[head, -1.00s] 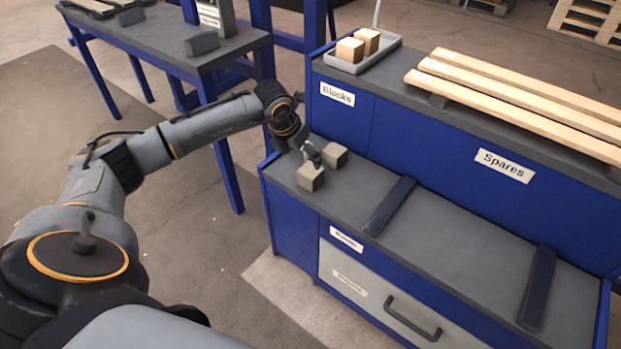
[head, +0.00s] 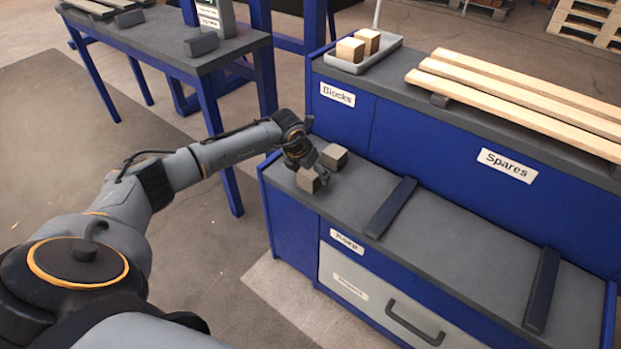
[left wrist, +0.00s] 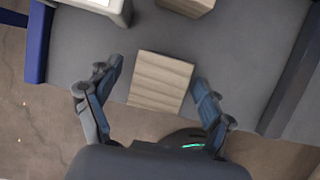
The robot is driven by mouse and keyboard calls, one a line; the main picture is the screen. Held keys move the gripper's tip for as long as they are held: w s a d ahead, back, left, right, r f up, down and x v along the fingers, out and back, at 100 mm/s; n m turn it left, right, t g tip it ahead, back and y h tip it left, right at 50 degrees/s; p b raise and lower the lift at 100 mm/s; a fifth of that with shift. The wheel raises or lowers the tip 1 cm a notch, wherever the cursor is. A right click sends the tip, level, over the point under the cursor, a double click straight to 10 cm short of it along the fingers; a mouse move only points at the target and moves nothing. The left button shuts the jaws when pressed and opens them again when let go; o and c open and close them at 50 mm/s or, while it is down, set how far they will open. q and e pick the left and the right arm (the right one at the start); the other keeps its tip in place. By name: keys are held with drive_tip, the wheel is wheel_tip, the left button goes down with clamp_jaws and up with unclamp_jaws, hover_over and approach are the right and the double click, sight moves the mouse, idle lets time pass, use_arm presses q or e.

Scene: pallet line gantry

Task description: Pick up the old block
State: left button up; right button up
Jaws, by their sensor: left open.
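A weathered grey-brown wooden block (head: 307,181) sits on the lower grey bench top, near its left end. A second similar block (head: 334,157) stands just behind it. My left gripper (head: 317,172) is open at the nearer block and partly covers it. In the left wrist view, this block (left wrist: 160,82) lies between the two spread fingers of my left gripper (left wrist: 157,75), with a gap on each side. The second block (left wrist: 187,4) shows at the top edge of that view. My right gripper is not in view.
A grey tray (head: 346,65) with two paler blocks (head: 350,50) stands on the higher shelf, above the "Blocks" label. Long planks (head: 520,92) lie to its right. Dark bars (head: 390,206) cross the lower bench top. A blue-legged table (head: 170,48) stands at the back left.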

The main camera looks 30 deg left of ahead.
use_arm(q)
drive_tip(key=c, duration=1.3)
drive_tip(key=shift+r, duration=0.1)
